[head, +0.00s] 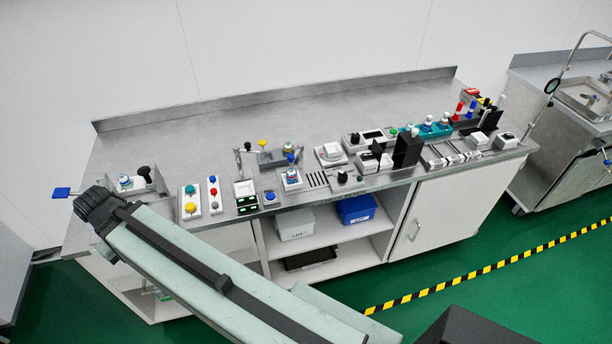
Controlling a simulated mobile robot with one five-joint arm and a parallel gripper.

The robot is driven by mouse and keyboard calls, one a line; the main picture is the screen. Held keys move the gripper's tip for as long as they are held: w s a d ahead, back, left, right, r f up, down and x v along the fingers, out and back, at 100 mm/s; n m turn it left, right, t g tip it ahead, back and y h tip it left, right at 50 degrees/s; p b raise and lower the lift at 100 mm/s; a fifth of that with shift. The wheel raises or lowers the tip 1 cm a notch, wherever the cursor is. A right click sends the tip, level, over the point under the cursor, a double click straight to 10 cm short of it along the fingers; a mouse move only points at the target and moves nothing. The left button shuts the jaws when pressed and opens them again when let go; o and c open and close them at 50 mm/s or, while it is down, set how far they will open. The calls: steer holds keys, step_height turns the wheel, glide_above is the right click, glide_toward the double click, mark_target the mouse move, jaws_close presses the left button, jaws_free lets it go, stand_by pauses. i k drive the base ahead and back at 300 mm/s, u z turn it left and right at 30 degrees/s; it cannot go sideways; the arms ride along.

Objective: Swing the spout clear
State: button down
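A tall thin metal pipe with a curved top (566,70), which looks like the spout, rises at the right by a steel sink unit (560,160). Its upper end leans over the basin (592,98) and runs to the picture's right edge. My arm crosses the lower left of the view and ends in a dark joint over the bench's left end, far from the pipe. My gripper's fingers do not show.
A long steel bench (230,125) holds several small devices along its front edge. Bins (356,209) stand on shelves below. Green floor with a yellow-black stripe (490,267) lies in front, mostly clear.

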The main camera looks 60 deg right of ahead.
mark_target(292, 158)
steer(key=z, duration=1.2)
